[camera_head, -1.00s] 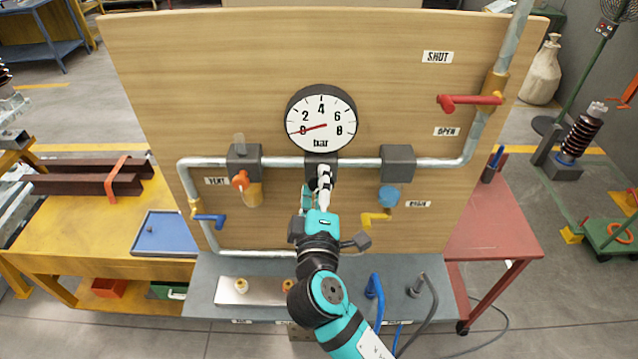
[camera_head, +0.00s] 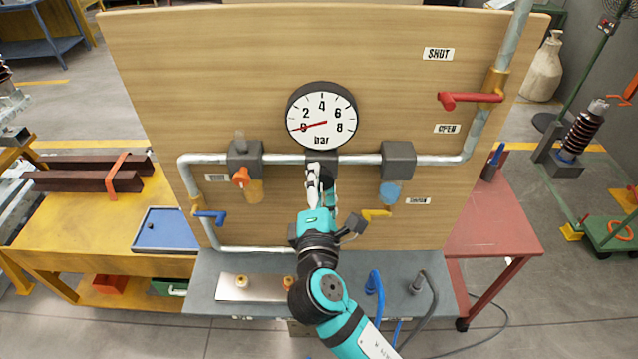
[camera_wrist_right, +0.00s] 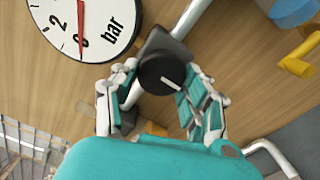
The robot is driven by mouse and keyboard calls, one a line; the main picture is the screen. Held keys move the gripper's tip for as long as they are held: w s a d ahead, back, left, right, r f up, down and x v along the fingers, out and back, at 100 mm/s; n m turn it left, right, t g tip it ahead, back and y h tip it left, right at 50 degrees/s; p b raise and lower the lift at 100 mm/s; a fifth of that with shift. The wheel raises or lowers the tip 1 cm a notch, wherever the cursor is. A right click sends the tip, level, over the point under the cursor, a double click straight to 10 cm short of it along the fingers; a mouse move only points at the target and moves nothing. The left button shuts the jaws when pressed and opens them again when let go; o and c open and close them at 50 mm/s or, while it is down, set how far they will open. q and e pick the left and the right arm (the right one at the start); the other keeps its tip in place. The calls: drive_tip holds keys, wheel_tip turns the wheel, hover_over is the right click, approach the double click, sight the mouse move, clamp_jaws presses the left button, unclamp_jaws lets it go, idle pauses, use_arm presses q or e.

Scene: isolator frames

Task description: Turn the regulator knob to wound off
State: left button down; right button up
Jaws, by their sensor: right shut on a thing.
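The regulator knob (camera_wrist_right: 161,73) is round and black with a white line on its face. It sits between the two fingers of my right gripper (camera_wrist_right: 162,98) in the right wrist view, and the gripper is shut on it. In the head view my right gripper (camera_head: 319,180) is below the gauge and mostly covers the knob. The dark regulator body (camera_head: 322,158) shows just above the fingers. The pressure gauge (camera_head: 321,115) above has its red needle at 0; it also shows in the wrist view (camera_wrist_right: 82,22). My left gripper is not in view.
A red lever (camera_head: 470,98) is at the upper right between SHUT and OPEN labels. A blue lever (camera_head: 209,217) is at lower left. Pipes (camera_head: 290,159) cross the wooden board.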

idle(0.4)
drive_tip(key=o, duration=1.1)
drive_tip(key=shift+w, duration=0.1)
drive_tip(key=s, duration=1.2)
